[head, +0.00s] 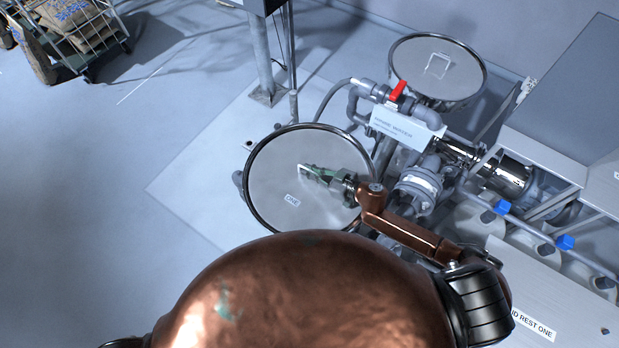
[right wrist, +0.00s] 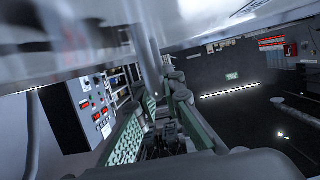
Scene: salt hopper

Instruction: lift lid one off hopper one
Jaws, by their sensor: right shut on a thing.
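Lid one (head: 272,178) is a round grey lid with a dark rim and a "ONE" label, seen from above at the middle of the head view. It covers the top of hopper one, whose body is mostly hidden beneath it. My right gripper (head: 312,174) reaches in from the right over the lid's middle and is shut on its handle, which the fingers mostly hide. In the right wrist view, the green-padded fingers (right wrist: 160,122) lie close under a blurred pale surface, likely the lid. I cannot tell whether the lid is clear of the hopper. My left gripper is not in view.
A second lidded hopper (head: 415,68) stands behind to the right. Pipes with a red-handled valve (head: 398,90) run close to lid one's right side. A surface labelled "REST ONE" (head: 555,290) is at lower right. The floor at left is clear up to a loaded cart (head: 85,45).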

